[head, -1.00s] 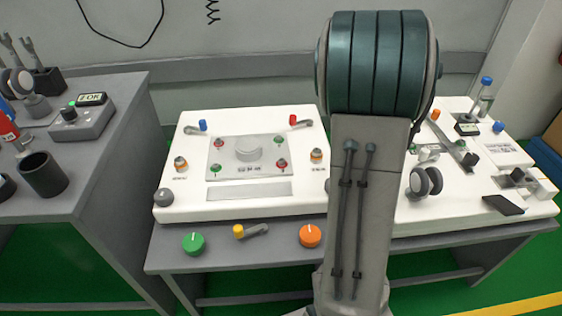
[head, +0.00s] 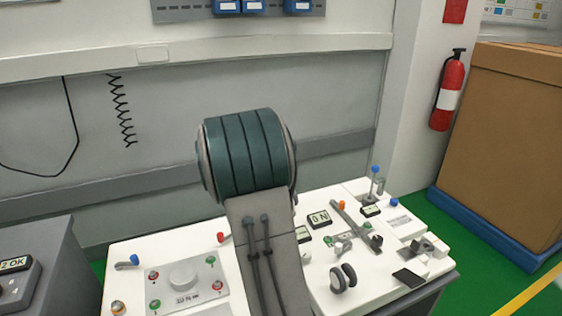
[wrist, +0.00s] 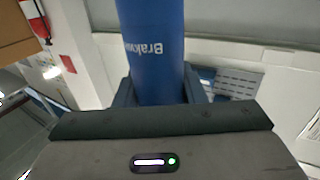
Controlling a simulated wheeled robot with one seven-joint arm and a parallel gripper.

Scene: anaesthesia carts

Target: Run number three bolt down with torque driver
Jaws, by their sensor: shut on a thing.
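In the wrist view my gripper (wrist: 158,92) is shut on a blue cylinder (wrist: 152,45) with white lettering. Its far end runs out of the frame, so I cannot tell whether it is the torque driver. In the head view my gripper is hidden behind my arm. A grey plate (head: 168,274) with a round boss (head: 183,275) lies on the white bench top, left of my arm. Red-topped fasteners (head: 155,304) and green-topped fasteners (head: 210,260) sit at its corners. I cannot read which is number three.
A box with a "2 OK" display (head: 14,264) stands on the grey cabinet at left. Right of my arm the white top (head: 352,300) carries a slide rail (head: 350,220), a "0 N" display (head: 319,219) and dark rollers (head: 343,278). A cardboard box (head: 500,140) stands at far right.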

